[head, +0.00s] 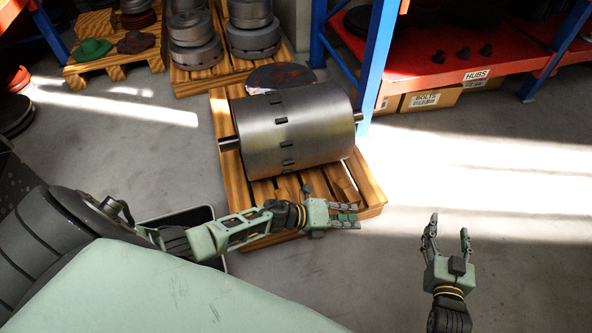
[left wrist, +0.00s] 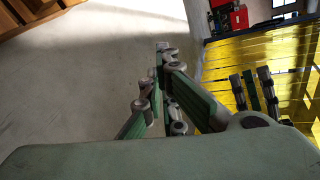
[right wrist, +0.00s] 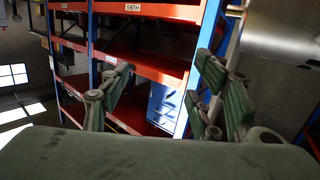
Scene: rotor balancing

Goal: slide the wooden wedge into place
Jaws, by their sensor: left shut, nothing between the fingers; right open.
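A large grey steel rotor (head: 290,130) with dark slots and shaft stubs lies on its side on a wooden pallet (head: 372,197). A tilted piece of wood (head: 342,182) shows beside the rotor's front right side on the pallet; I cannot tell for sure whether it is the wedge. My left gripper (head: 357,217) is shut and empty, just above the pallet's front right edge, apart from the rotor. Its closed fingers also show in the left wrist view (left wrist: 162,85). My right gripper (head: 448,228) is open and empty over bare floor to the right; its spread fingers show in the right wrist view (right wrist: 165,95).
Pallets with stacked metal parts (head: 195,55) stand at the back left. The sunlit floor right of the pallet is clear.

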